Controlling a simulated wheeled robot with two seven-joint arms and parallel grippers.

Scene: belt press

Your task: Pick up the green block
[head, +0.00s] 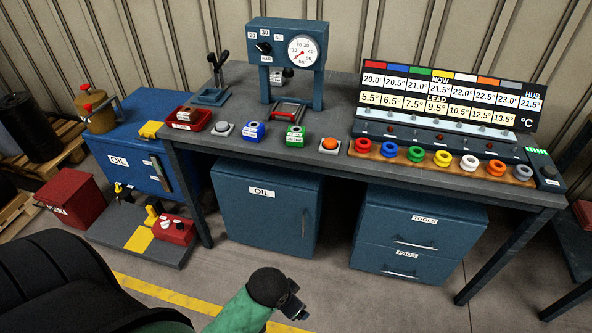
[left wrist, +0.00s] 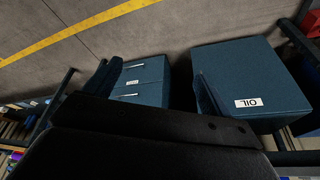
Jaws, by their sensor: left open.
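The green block (head: 295,136) sits on the workbench top (head: 340,88), with a white label on its front face. It is near the front edge, between the blue block (head: 254,132) and the orange button (head: 329,145). My left gripper (head: 291,304) is low in front of the bench, well apart from the green block. In the left wrist view my left gripper (left wrist: 158,70) is open, with nothing between its fingers; the cabinets show beyond, and the green block is not seen there. My right gripper is not in view.
The gauge press (head: 288,35) stands behind the green block. A grey button (head: 222,128) and red tray (head: 188,119) are to the left. Several coloured rings (head: 415,154) line the front right. The OIL cabinet (head: 265,210) and drawers (head: 420,235) are below the bench.

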